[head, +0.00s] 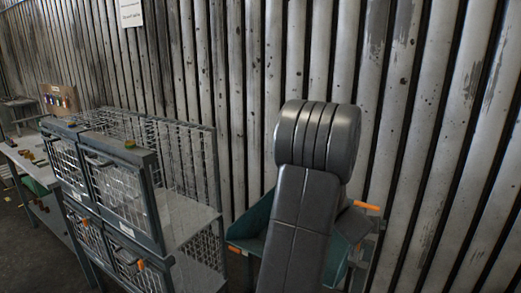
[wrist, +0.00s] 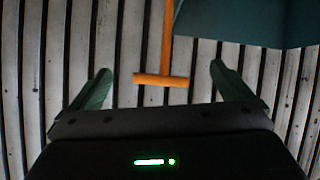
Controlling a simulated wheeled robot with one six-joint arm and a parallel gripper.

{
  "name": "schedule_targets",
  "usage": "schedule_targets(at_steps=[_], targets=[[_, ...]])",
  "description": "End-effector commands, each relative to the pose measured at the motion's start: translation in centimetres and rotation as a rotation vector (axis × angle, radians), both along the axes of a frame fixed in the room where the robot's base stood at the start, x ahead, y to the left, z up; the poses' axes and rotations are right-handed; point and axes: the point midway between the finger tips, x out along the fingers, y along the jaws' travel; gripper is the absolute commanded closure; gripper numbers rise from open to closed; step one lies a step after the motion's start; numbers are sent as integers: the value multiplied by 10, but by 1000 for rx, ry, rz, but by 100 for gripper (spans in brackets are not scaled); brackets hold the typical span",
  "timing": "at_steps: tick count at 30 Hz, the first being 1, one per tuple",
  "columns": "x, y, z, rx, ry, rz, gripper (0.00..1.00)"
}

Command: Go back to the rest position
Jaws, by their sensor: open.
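My gripper (wrist: 158,82) shows in the wrist view with its two green fingers spread wide apart. An orange T-shaped handle (wrist: 160,79) shows between the fingertips in that view, and I cannot tell how far it is from them. Nothing is seen clamped by the fingers. In the head view my dark grey arm stands up in front of the corrugated wall and hides part of a teal bin (head: 250,234). The gripper itself cannot be made out there.
A wire-mesh cage cabinet (head: 176,190) with several doors stands left of my arm. An orange bar (head: 367,206) sticks out right of the arm. A workbench (head: 28,165) with small items is at far left. A corrugated metal wall (head: 235,60) closes the back.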

Motion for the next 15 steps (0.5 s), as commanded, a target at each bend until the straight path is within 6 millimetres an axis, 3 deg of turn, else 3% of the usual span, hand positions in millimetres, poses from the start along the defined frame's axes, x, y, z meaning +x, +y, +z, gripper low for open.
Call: schedule_targets(at_steps=[15], targets=[[57,-32,-33,-8,-5,6,0]])
